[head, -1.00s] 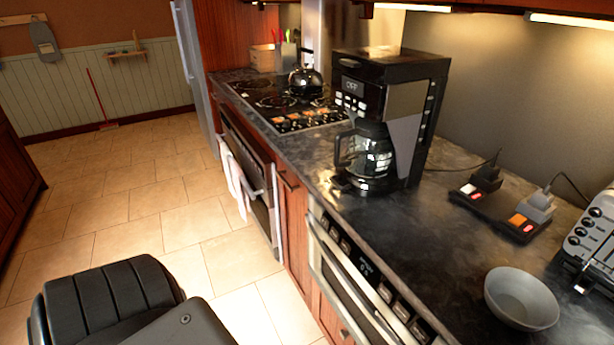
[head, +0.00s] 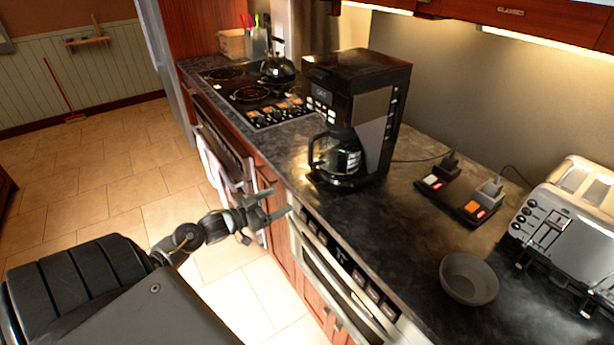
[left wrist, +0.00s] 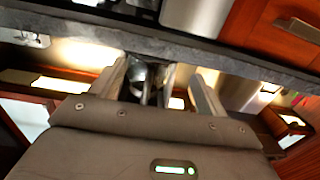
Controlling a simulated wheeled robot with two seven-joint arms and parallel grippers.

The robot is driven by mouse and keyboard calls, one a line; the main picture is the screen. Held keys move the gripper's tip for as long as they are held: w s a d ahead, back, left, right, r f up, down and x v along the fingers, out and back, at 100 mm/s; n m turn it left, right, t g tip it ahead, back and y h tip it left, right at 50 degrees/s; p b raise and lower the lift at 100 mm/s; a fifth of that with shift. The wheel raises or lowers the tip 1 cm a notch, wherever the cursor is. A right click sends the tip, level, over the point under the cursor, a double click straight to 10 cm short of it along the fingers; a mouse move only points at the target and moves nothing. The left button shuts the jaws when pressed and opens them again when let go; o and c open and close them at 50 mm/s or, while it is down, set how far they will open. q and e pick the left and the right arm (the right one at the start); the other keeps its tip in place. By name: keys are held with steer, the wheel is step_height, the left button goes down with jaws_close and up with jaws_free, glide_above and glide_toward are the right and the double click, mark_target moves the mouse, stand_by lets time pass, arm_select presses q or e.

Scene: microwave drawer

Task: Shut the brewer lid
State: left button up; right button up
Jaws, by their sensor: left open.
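The brewer is a black and silver coffee maker (head: 372,105) standing upright on the dark counter, with a glass carafe (head: 340,155) in its base. Its lid (head: 358,68) is at the top; the top looks nearly flat, and I cannot tell whether the lid is slightly raised. My left gripper (head: 282,202) is open and empty in front of the counter's front edge, below and left of the brewer, not touching it. In the left wrist view its two fingers (left wrist: 160,78) are spread apart, with the counter edge crossing above them. My right gripper is not seen.
A grey bowl (head: 469,280) and a silver toaster (head: 570,225) stand on the counter at right. A kettle (head: 277,68) sits on the stove beyond the brewer. Upper cabinets (head: 500,18) overhang the counter.

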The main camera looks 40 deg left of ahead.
mark_target(307, 188)
arm_select(q)
steer(key=shift+m+h, duration=0.3)
steer(key=r+x, duration=0.1)
steer(key=x, duration=0.2)
steer(key=p+x, duration=0.1)
steer(key=x, duration=0.3)
steer(key=r+p+x, duration=0.1)
steer(key=x, duration=0.3)
steer(key=shift+d+r, duration=0.2)
steer(key=shift+r, duration=0.15)
